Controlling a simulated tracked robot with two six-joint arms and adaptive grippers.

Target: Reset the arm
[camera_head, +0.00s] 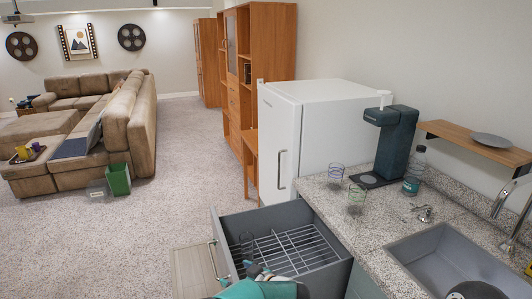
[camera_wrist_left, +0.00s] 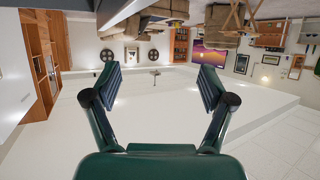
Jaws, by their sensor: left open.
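My left gripper (camera_head: 262,274) shows at the bottom of the head view, in front of the open grey drawer (camera_head: 228,223) and partly over its wire rack. In the left wrist view my left gripper (camera_wrist_left: 160,82) has its two dark green fingers spread wide apart, with nothing between them. The wrist picture shows the room upside down. My right gripper is not seen in either view; a dark rounded shape is cut off at the bottom right edge of the head view.
The counter (camera_head: 318,196) at right carries two glasses, a coffee machine (camera_head: 396,140), a bottle (camera_head: 414,171) and a sink (camera_head: 450,262). A white fridge (camera_head: 325,130) stands behind the drawer. Open carpet (camera_head: 150,225) lies at left, with a green bin (camera_head: 119,179) near the sofa.

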